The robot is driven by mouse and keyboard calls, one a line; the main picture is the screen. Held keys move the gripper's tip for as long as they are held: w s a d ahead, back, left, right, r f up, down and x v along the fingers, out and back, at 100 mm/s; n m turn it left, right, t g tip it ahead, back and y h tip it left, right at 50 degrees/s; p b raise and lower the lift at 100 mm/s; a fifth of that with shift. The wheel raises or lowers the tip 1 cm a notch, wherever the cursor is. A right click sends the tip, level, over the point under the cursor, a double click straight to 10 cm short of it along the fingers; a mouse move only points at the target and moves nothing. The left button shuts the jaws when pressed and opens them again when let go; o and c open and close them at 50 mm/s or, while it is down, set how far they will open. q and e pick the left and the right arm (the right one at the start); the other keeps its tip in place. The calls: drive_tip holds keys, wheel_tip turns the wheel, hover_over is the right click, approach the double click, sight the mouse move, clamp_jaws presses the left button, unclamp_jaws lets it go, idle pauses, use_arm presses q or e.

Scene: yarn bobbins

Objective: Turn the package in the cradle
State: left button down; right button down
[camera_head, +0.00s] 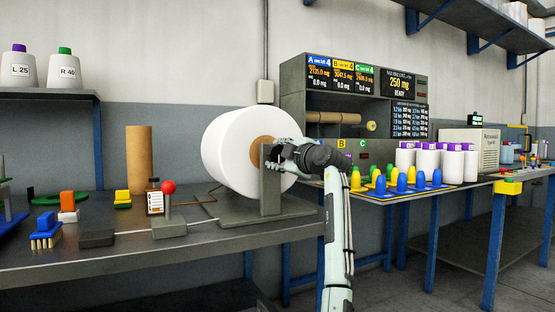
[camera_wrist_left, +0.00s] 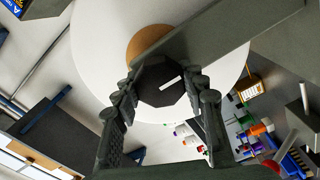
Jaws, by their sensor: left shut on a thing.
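The package is a big white yarn roll (camera_head: 228,152) with a tan core (camera_head: 256,150). It lies on its side in the grey cradle (camera_head: 270,192) on the bench, and its end face also fills much of the left wrist view (camera_wrist_left: 95,50). A dark faceted knob (camera_wrist_left: 160,92) with a white mark sits in front of the core, by the cradle's upright. My left gripper (camera_head: 275,157) is at the top of the upright. In the left wrist view its fingers (camera_wrist_left: 163,88) are shut on the knob from both sides. My right gripper is in neither view.
Left of the cradle stand a red-knobbed lever box (camera_head: 169,228), a small bottle (camera_head: 154,202), a brown tube (camera_head: 139,160) and brushes (camera_head: 45,232). To the right, yellow and blue cones (camera_head: 400,184) and white bobbins (camera_head: 428,162) stand on another bench.

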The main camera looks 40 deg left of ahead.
use_arm(q)
drive_tip(key=shift+f, duration=0.1)
idle(0.3)
drive_tip(key=c, duration=0.9)
unclamp_jaws()
drive_tip(key=shift+o, duration=0.2)
drive_tip(key=v, duration=1.2)
drive_tip(key=shift+s+d, duration=0.1)
